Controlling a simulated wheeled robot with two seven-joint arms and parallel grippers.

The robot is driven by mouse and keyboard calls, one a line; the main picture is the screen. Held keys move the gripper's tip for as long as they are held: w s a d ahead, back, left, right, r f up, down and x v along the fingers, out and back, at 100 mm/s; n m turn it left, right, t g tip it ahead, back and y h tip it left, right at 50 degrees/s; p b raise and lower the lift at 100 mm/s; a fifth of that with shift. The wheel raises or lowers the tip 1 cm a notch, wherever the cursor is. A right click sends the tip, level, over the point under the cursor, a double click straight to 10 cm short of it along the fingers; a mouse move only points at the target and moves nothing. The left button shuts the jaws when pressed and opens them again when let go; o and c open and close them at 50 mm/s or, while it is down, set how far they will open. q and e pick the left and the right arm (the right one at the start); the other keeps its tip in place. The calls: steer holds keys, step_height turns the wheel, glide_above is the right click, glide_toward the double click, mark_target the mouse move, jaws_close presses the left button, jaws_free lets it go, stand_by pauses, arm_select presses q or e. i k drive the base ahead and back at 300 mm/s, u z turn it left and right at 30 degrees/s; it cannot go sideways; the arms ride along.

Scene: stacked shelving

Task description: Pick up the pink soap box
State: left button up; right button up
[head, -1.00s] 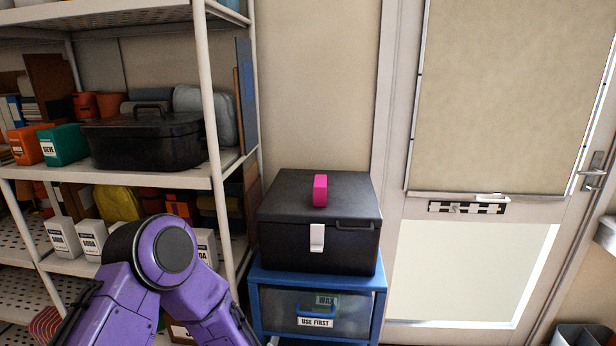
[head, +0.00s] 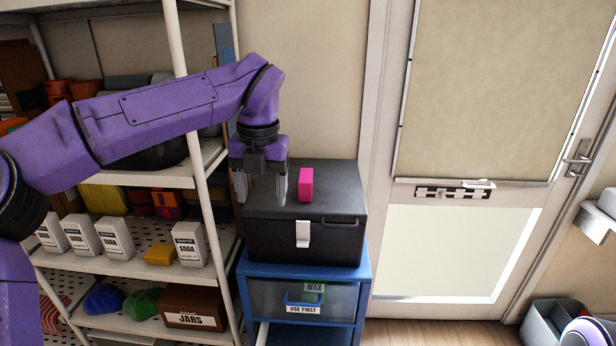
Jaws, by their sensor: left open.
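The pink soap box (head: 306,185) is a small upright block on the lid of a black case (head: 335,205). The case sits on a blue drawer unit (head: 257,270). My left gripper (head: 262,190) points down over the left part of the case lid, just left of the soap box. Its fingers are apart with nothing between them, and it does not appear to hold the box. My right gripper is not in view.
White shelving (head: 196,170) stands at the left, close to my left arm, with white soda boxes (head: 188,244) and a brown jars box (head: 192,307). A door (head: 440,250) is at the right. A grey bin (head: 548,322) stands on the floor at lower right.

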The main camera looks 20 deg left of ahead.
mark_target(306, 175)
steer(key=i, duration=0.85)
